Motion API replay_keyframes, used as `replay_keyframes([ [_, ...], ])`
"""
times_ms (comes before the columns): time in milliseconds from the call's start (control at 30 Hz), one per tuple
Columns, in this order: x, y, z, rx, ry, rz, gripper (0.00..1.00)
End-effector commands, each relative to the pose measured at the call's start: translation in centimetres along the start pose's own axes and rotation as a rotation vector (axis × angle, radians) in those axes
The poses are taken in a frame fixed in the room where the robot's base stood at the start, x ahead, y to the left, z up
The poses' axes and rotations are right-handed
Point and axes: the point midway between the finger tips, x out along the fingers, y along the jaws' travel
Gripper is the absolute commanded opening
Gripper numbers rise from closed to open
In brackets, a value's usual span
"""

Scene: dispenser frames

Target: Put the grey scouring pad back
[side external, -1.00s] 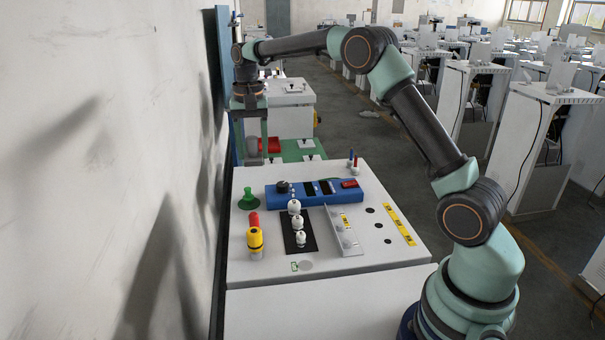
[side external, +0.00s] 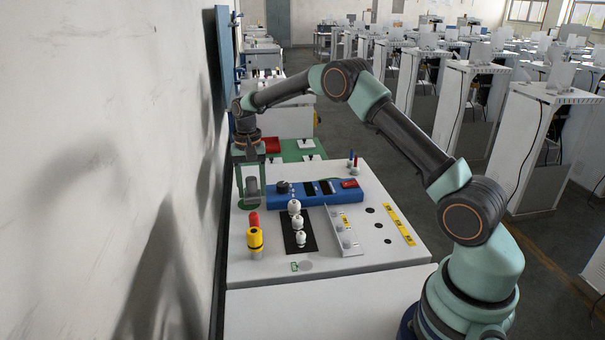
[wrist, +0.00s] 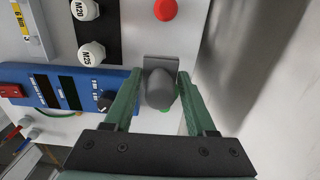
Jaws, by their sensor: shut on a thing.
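The grey scouring pad (side external: 252,188) is held between the two green fingers of my gripper (side external: 252,202). In the wrist view, the pad (wrist: 161,88) is a dark grey rounded piece with a flat plate, between the fingertips of my gripper (wrist: 159,76). The gripper is shut on it and points down at the left side of the white panel. A green round-based piece (side external: 247,206) stands behind or below the pad and is mostly hidden. Whether the pad touches it or the panel, I cannot tell.
A blue instrument box (side external: 322,192) lies right of the gripper. A red and yellow cylinder (side external: 255,238) and white knobs on a black strip (side external: 301,239) stand nearer. The wall is close on the left. A green mat (side external: 297,149) lies behind.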

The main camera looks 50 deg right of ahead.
Motion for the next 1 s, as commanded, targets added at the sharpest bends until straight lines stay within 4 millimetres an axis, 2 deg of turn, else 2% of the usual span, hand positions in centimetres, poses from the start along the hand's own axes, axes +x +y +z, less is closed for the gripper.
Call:
replay_keyframes([
  [100,1.6,0.0,0.0,0.000,-0.001,0.001,0.00],
  [333,3.0,0.0,0.0,0.000,-0.001,0.000,0.00],
  [600,6.4,0.0,0.0,0.000,-0.001,0.000,0.00],
  [967,6.7,0.0,0.0,0.000,0.001,-0.001,0.00],
  [1000,6.8,0.0,0.0,0.000,0.001,-0.001,0.60],
])
